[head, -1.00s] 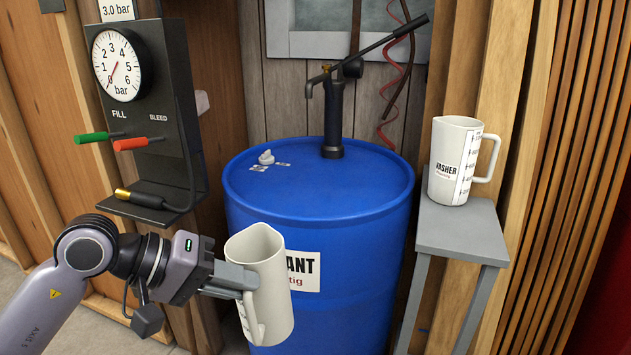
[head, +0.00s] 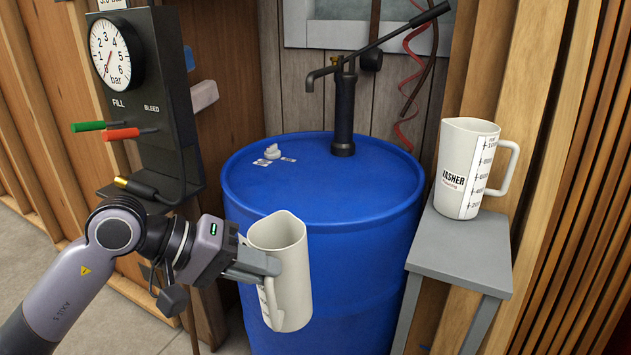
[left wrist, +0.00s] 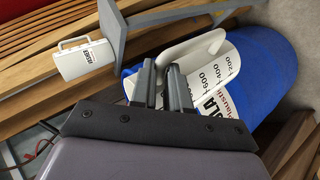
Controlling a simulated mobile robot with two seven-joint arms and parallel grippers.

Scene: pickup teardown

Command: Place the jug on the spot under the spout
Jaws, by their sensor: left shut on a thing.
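My left gripper (head: 264,266) is shut on the handle side of a white jug (head: 288,262), which hangs slightly tilted in front of the blue drum (head: 350,240). In the left wrist view, the jug (left wrist: 185,65) shows scale marks and black lettering beside my gripper's fingers (left wrist: 160,75). The pump spout (head: 311,80) points down over the back left of the drum lid. No marked spot stands out under it; a small white cap (head: 273,152) and small labels lie on the lid nearby. My right gripper is not in view.
A second white jug (head: 462,170) stands on a grey stand (head: 465,250) right of the drum. A gauge panel (head: 140,110) with green and red levers stands at the left. The pump's long lever (head: 400,34) reaches up right. Most of the lid is clear.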

